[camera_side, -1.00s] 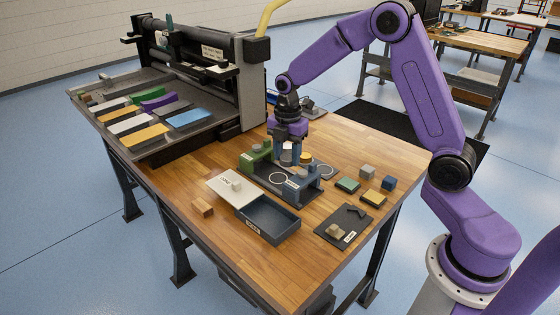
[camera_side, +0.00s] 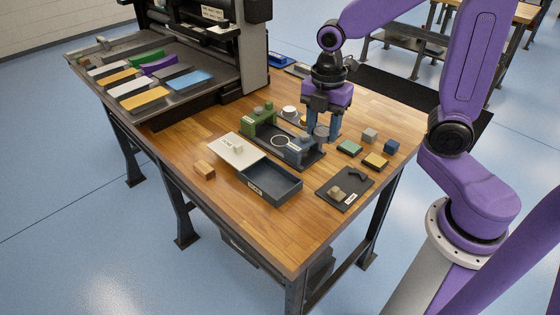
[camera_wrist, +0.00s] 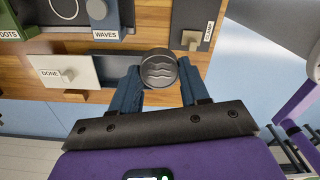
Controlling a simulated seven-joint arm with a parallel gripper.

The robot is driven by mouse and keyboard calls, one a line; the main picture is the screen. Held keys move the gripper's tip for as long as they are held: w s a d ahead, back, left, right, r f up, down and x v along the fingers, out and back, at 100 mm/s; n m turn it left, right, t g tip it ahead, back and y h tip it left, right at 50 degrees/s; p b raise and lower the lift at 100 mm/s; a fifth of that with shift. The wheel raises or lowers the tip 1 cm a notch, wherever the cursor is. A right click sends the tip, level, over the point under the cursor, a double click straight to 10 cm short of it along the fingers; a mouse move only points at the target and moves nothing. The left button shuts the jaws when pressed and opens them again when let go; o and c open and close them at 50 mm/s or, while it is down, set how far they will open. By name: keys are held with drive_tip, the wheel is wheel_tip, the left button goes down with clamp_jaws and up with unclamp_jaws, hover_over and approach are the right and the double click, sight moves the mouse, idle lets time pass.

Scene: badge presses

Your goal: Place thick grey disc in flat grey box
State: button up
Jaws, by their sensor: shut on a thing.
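My gripper (camera_side: 321,134) is shut on a thick grey disc, held above the table at the right end of the press stations. In the wrist view the disc (camera_wrist: 159,69) shows wavy lines on its face, between the two blue fingers (camera_wrist: 158,85). The flat grey box (camera_side: 288,193) stands open toward the front of the table, with a label on its front wall. Its visible inside looks empty. A pale lid (camera_side: 232,154) with a knob lies at its left; its label reads DONE in the wrist view (camera_wrist: 52,84). The disc is apart from the box.
A green press (camera_side: 258,122) and a blue press (camera_side: 299,150) stand on a dark base behind the box. A dark plate (camera_side: 330,181) with a tan knob lies to the right. Several small blocks sit behind it, including a yellow one (camera_side: 375,161). A wooden block (camera_side: 204,171) lies front left.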

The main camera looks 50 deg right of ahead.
drive_tip(key=s+a, duration=0.5)
drive_tip(key=s, duration=0.3)
hover_over(277, 188)
drive_tip(key=shift+m, duration=0.3)
drive_tip(key=f, duration=0.9)
drive_tip(key=shift+s+f, duration=0.2)
drive_tip(key=shift+s, duration=0.2)
drive_tip(key=shift+w+f, duration=0.2)
drive_tip(key=shift+f, duration=0.1)
drive_tip(key=shift+w+f, duration=0.2)
drive_tip(key=shift+f, duration=1.55)
drive_tip(key=shift+f, duration=0.15)
drive_tip(key=o, duration=0.8)
